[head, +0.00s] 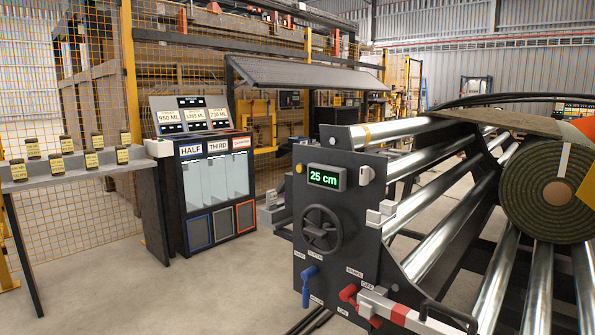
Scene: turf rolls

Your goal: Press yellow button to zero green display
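The green display (324,177) sits on the upper part of the dark machine end panel and reads "25 cm". A small round yellow button (299,168) is just left of the display, near the panel's upper left edge. Nothing touches the button or covers the display. Neither my left nor my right gripper shows in the head view.
The panel also carries a light knob (366,175), a handwheel (321,230), a blue lever (308,284) and a red brake lever (349,293). A turf roll (548,190) lies on metal rollers at right. A dispenser cabinet (207,180) stands left; floor between is clear.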

